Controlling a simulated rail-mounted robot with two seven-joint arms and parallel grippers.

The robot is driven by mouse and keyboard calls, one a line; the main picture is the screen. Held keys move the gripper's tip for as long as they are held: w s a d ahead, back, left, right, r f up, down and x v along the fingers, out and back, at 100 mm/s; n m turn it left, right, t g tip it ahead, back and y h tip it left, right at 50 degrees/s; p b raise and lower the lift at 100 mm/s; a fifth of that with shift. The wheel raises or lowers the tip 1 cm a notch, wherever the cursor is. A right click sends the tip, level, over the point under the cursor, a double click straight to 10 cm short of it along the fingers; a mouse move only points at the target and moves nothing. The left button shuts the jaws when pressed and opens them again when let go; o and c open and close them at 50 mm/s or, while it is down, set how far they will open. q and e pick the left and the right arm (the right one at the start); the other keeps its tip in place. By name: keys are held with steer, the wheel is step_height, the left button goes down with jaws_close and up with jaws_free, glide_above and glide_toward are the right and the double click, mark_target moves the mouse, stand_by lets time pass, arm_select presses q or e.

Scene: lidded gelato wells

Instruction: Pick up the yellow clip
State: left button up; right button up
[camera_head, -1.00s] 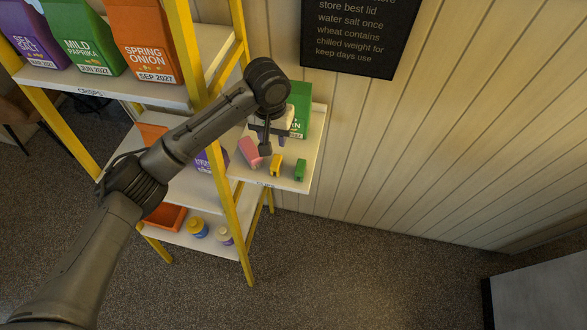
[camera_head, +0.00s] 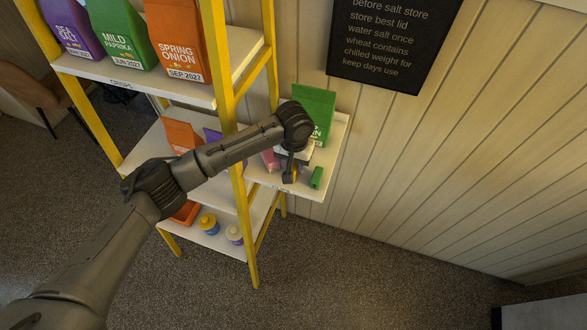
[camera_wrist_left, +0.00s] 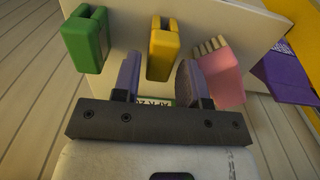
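The yellow clip (camera_wrist_left: 163,52) stands on the small side shelf, between the green clip (camera_wrist_left: 86,40) and the pink clip (camera_wrist_left: 219,78). My left gripper (camera_wrist_left: 158,82) is open and empty in the left wrist view. The lower end of the yellow clip lies in line with the gap between the two fingers, and I cannot tell whether they touch it. In the head view my left gripper (camera_head: 289,172) is over the side shelf and hides most of the yellow clip. The green clip (camera_head: 317,177) shows to its right. My right gripper is out of view.
The side shelf (camera_head: 283,188) joins a yellow-framed rack (camera_head: 233,110) with crisp bags. A green bag (camera_head: 317,112) stands at the back of the side shelf against the panelled wall. A purple item (camera_wrist_left: 285,75) shows near the pink clip.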

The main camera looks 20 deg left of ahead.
mark_target(294, 165)
arm_select(q)
steer(key=shift+f, duration=1.65)
steer(key=c, duration=0.7)
steer(key=shift+o, duration=0.2)
steer(key=shift+r, duration=0.15)
steer(key=shift+r, duration=0.65)
step_height(294, 165, up, 2)
steer(key=shift+r, duration=0.25)
steer(key=s+d+r, duration=0.4)
steer(key=d+r, duration=0.3)
steer(key=d, duration=0.4)
steer(key=shift+b, duration=0.4)
